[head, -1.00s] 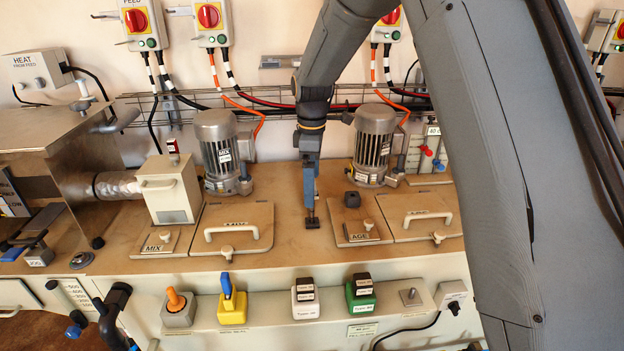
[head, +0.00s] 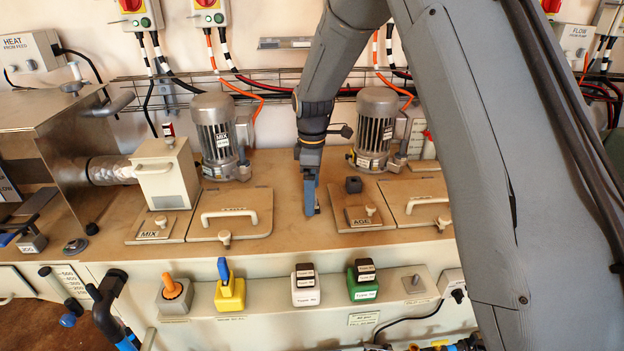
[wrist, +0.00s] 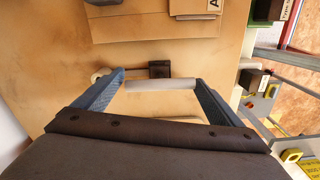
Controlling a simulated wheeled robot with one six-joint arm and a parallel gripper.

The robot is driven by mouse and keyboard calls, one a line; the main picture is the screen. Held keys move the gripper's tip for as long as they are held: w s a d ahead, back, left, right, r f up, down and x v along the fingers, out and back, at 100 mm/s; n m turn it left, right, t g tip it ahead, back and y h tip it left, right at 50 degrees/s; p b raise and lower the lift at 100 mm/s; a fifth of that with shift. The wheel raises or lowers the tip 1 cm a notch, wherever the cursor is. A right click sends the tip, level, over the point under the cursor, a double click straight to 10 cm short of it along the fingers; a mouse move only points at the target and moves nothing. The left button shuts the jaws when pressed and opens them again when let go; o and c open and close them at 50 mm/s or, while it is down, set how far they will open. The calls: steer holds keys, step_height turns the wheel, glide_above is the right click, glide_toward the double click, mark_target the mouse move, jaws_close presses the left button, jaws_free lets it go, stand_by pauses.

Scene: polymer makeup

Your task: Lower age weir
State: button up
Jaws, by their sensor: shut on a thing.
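My gripper (wrist: 160,84) is shut on a pale cylindrical bar (wrist: 160,85), which lies across between its two blue fingers in the wrist view. A small dark block (wrist: 160,68) shows just behind the bar on the tan bench top. I cannot tell if bar and block are joined, or which part is the weir. In the head view my gripper (head: 311,208) is low over the bench, just left of the plate labelled AGE (head: 358,222). The fingers hide most of what they hold there. A dark cube (head: 353,185) stands at the back of the AGE plate.
Left is the MIX lid (head: 236,222) with a handle; right is another handled lid (head: 412,212). Two motors (head: 217,140) (head: 373,132) stand behind.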

steer(key=shift+s+f, duration=0.1)
steer(key=shift+f, duration=0.45)
steer(key=o, duration=1.3)
steer(key=shift+r+b, duration=0.9)
steer(key=shift+r, duration=3.05)
steer(key=s+d+f+m, duration=0.1)
steer(key=s+d+m, duration=0.3)
steer(key=s, duration=0.5)
steer(key=s+d+f+m, duration=0.2)
steer(key=s+d+m, duration=0.2)
steer(key=s, duration=0.5)
steer(key=s+d+f+m, duration=0.1)
steer(key=s+d+m, duration=0.4)
steer(key=s+m, duration=0.2)
steer(key=shift+s+f+m+t, duration=0.15)
steer(key=shift+s+m, duration=0.05)
steer(key=shift+s, duration=0.35)
steer(key=shift+s+f+m+t, duration=0.15)
steer(key=shift+s+m, duration=0.05)
steer(key=shift+s, duration=0.35)
